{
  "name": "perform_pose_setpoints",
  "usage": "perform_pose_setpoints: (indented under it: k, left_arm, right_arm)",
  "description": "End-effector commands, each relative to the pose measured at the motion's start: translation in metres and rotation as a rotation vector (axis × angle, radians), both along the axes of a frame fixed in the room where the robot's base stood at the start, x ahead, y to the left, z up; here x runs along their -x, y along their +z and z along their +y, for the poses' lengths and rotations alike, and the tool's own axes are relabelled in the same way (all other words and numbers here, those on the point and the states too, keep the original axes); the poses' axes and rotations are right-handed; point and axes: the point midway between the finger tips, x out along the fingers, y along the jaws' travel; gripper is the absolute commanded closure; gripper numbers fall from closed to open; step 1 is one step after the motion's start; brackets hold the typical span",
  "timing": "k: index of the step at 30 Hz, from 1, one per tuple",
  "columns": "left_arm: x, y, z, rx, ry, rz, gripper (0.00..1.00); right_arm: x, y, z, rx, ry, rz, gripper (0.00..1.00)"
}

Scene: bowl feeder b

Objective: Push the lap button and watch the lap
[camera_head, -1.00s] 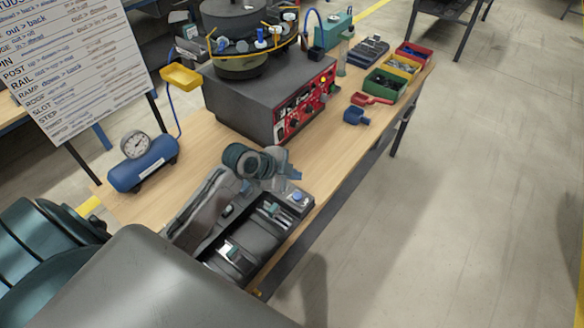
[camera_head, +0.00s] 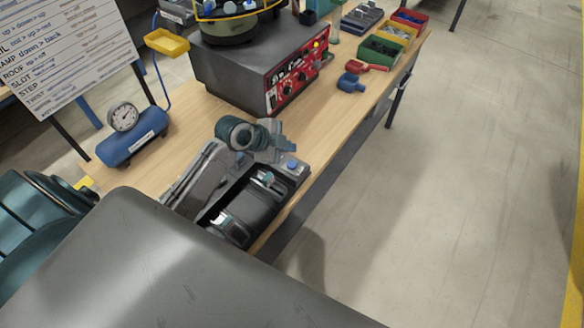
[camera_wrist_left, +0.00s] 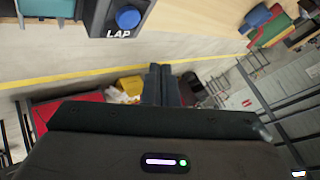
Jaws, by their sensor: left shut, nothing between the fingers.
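The lap button is a round blue button on a small grey box near the bench's front edge. It shows in the head view (camera_head: 291,165) and at the top of the left wrist view (camera_wrist_left: 128,18), with "LAP" printed below it. My left gripper (camera_head: 266,179) is dark, shut and empty, just lower left of the button in the head view. In the left wrist view its fingertips (camera_wrist_left: 160,70) are together, below and right of the button, apart from it in the picture. The bowl feeder (camera_head: 230,28) is cut off by the head view's top edge. My right gripper is out of view.
The feeder's grey base (camera_head: 235,75) has a red control panel (camera_head: 292,78). A blue tank with a gauge (camera_head: 130,148) and a yellow tray (camera_head: 166,42) stand left. A blue scoop (camera_head: 350,83) and several bins (camera_head: 381,50) lie farther along. The floor right of the bench is clear.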

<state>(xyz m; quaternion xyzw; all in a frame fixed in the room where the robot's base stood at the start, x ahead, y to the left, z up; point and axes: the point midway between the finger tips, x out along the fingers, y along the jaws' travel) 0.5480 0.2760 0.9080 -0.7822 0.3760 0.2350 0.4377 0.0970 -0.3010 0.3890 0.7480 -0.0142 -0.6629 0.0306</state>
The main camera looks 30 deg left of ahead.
Motion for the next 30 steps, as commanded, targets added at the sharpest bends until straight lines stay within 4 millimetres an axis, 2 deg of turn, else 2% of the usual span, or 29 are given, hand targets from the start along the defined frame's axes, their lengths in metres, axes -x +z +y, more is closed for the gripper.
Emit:
perform_pose_setpoints:
  k: [1, 3, 9, 30]
  left_arm:
    - [0.000, -0.015, 0.000, 0.001, 0.000, 0.001, 1.00]
    - [0.000, -0.026, 0.000, -0.001, 0.000, 0.001, 1.00]
    - [0.000, -0.045, 0.000, 0.001, 0.001, 0.000, 1.00]
    - [0.000, -0.048, 0.000, 0.000, 0.000, 0.000, 1.00]
  right_arm:
    - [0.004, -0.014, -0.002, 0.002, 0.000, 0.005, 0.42]
    - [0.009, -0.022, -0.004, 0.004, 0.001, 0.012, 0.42]
    - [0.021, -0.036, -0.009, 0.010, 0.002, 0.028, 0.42]
    - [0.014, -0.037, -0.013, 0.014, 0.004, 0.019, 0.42]
